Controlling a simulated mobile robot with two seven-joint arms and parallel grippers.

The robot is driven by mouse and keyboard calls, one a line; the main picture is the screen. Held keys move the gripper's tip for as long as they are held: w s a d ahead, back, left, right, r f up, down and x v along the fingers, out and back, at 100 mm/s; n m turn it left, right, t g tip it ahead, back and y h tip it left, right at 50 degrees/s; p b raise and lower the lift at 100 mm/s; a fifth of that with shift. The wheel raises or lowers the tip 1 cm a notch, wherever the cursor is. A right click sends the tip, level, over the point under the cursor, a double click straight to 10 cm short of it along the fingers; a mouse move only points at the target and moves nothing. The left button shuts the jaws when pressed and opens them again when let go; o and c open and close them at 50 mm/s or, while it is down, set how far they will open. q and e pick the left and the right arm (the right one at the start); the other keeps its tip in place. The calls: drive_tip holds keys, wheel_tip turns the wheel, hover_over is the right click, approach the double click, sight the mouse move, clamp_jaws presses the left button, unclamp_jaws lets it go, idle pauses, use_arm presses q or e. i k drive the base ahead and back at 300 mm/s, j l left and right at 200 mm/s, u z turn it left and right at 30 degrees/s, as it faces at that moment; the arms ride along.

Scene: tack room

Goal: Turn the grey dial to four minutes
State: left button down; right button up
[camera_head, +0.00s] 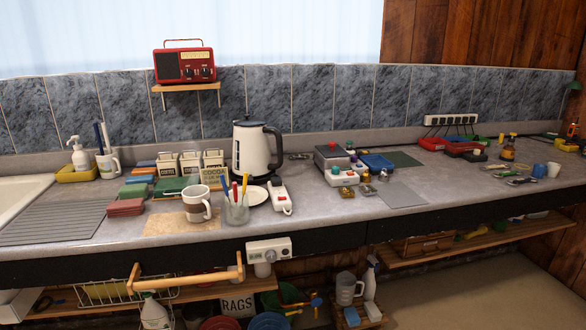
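A white box (268,250) is fixed on the dark front face of the counter, near the picture's middle. A small round greyish dial (285,252) seems to sit at its right end. Its markings and pointer are too small to read, so I cannot tell its setting. Neither of my grippers is in view, and nothing of mine touches the box.
A wooden rail (190,283) juts out left of the box. Above it on the counter stand a glass of pens (236,211), a mug (197,205) and a kettle (256,155). Below is a shelf with a rags bin (237,305).

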sight(270, 255)
drive_tip(key=i+l+u, duration=0.1)
drive_tip(key=u, duration=0.3)
drive_tip(key=i+l+u, duration=0.1)
drive_tip(key=u, duration=0.3)
drive_tip(key=l+u, duration=0.25)
drive_tip(key=u, duration=0.15)
drive_tip(key=i+l+u, duration=0.2)
drive_tip(key=l, duration=0.35)
drive_tip(key=l+u, duration=0.2)
drive_tip(key=l, duration=0.3)
drive_tip(key=k, duration=0.05)
